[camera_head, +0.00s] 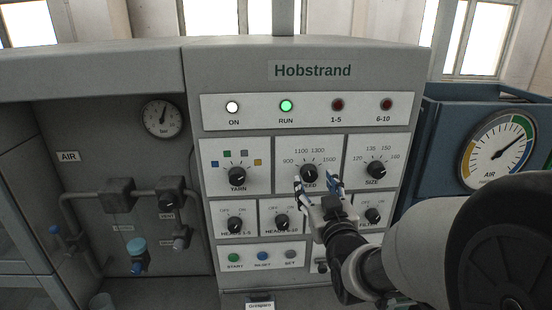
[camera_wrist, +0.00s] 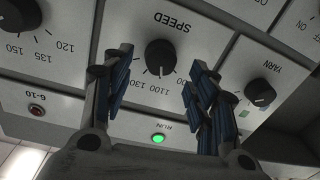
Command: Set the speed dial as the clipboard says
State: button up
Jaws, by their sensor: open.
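The speed dial (camera_head: 309,173) is a round black knob on a white plate marked 900, 1100, 1300 and 1500. In the wrist view the dial (camera_wrist: 160,56) appears upside down, between my two fingers. My gripper also shows in the wrist view (camera_wrist: 160,72). I see no readable clipboard.
The yarn dial (camera_head: 236,174) is left of the speed dial and the size dial (camera_head: 376,170) right. Smaller dials and a row of buttons (camera_head: 262,256) lie below. The run lamp (camera_head: 286,106) glows green above. A blue cabinet with an air gauge (camera_head: 497,150) stands at right.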

aim_at(311, 178)
jog(key=shift+w+a+f, duration=0.1)
jog(key=shift+w+f, duration=0.05)
jog(key=shift+w, duration=1.65)
jog(key=shift+c, duration=0.5)
jog(key=c, duration=1)
